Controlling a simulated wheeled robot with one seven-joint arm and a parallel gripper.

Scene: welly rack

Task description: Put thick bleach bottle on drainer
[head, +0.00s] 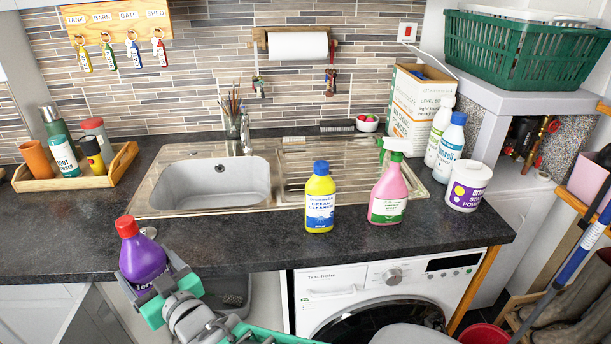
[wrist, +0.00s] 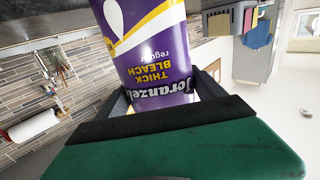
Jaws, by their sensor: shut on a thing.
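The thick bleach bottle (head: 141,252) is purple with a red cap, and my gripper (head: 157,282) is shut on its lower part. The bottle is held nearly upright in front of the counter's front edge, left of the sink. In the wrist view the bottle's label (wrist: 160,60) reads "Thick Bleach" upside down, between the fingers of my gripper (wrist: 170,103). The drainer (head: 290,182) is the ribbed metal part to the right of the sink bowl. A yellow cream cleaner bottle (head: 320,200) and a pink spray bottle (head: 388,192) stand at its front edge.
The sink bowl (head: 215,184) is empty. A wooden tray (head: 118,160) with cups and bottles is at the left. White bottles (head: 450,147), a tub (head: 468,186) and a carton (head: 400,105) stand right of the drainer. The drainer's middle looks clear.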

